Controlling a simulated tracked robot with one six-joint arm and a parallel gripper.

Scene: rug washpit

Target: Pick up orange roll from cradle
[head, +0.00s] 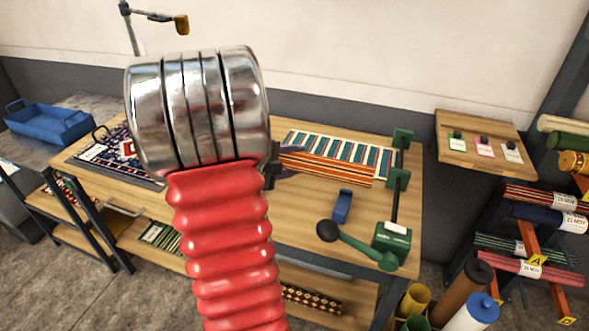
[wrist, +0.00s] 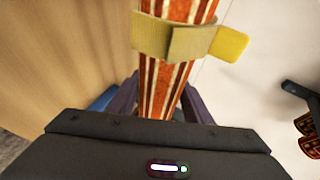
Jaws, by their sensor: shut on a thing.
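The orange roll (wrist: 178,62) has red-orange and cream stripes and a tan and yellow strap (wrist: 190,40) around it. It runs lengthwise through the upper middle of the wrist view. My gripper (wrist: 158,98) has its dark purple fingers on both sides of the roll and is shut on it. In the head view my arm hides most of the gripper (head: 284,162); only dark finger parts show to its right. An orange-striped edge (head: 330,172) lies beside them, by a teal and cream striped rug; I cannot tell whether it is the held roll. I cannot make out the cradle.
A wooden workbench (head: 300,228) carries a green crank clamp (head: 392,243) and a small blue block (head: 342,207). A rack of labelled rolls (head: 540,225) stands at the right, with upright rolls (head: 470,295) before it. A blue tray (head: 50,123) is at the left.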

